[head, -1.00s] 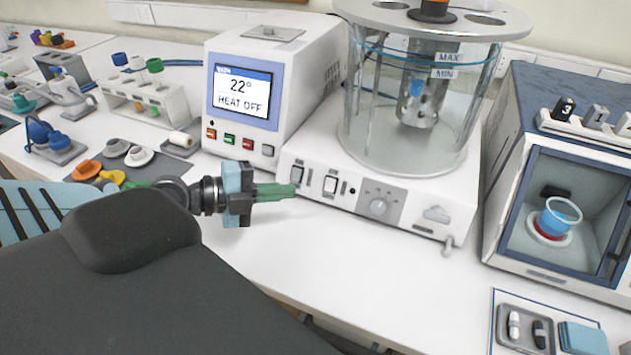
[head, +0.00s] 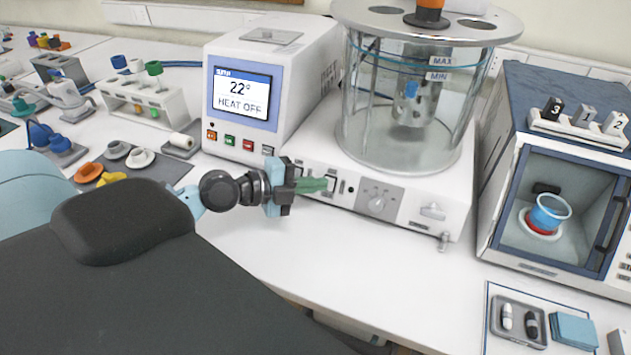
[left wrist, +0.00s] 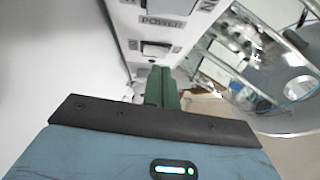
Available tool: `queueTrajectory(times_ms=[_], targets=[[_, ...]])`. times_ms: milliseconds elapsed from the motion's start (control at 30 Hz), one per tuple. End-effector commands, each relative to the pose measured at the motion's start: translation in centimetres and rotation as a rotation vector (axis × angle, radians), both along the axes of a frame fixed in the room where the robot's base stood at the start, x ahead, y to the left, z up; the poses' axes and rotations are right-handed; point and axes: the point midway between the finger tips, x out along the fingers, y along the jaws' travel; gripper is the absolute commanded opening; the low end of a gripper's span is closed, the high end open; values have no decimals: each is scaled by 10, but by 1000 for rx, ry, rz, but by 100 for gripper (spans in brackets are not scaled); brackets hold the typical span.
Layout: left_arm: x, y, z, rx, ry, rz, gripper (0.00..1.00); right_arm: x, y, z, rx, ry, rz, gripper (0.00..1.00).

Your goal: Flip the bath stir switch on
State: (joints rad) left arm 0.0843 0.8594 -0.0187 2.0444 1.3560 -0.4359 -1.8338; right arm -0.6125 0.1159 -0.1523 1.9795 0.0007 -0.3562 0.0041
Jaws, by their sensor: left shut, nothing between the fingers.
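The bath unit's white front panel (head: 408,212) carries two rocker switches in the head view. The right-hand switch (head: 331,177) is partly covered by my left gripper, and the left-hand one is largely hidden behind it. My left gripper (head: 326,185) is shut and empty, its green fingertips right in front of the right-hand switch. In the left wrist view the shut fingers (left wrist: 162,78) point at a rocker switch (left wrist: 155,50) just beyond them, near a POWER label. I cannot tell whether the tips touch it. My right gripper is not in view.
The display (head: 241,96) reads 22° and HEAT OFF. A blue-grey cabinet (head: 560,160) stands at the right. The table in front of the panel (head: 330,250) is clear.

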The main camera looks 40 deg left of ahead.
Motion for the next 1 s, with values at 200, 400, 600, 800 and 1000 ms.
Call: queueTrajectory(times_ms=[200, 400, 600, 800, 1000], targets=[[9, 2, -3, -1, -1, -1, 0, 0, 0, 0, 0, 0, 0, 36], [9, 2, -3, 0, 0, -1, 0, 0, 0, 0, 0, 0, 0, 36], [10, 2, -4, -1, 6, -2, 0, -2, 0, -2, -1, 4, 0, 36], [13, 2, -5, -13, 50, -5, 0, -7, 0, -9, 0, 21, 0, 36], [13, 3, -4, -13, 49, -4, 0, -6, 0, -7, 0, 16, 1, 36]])
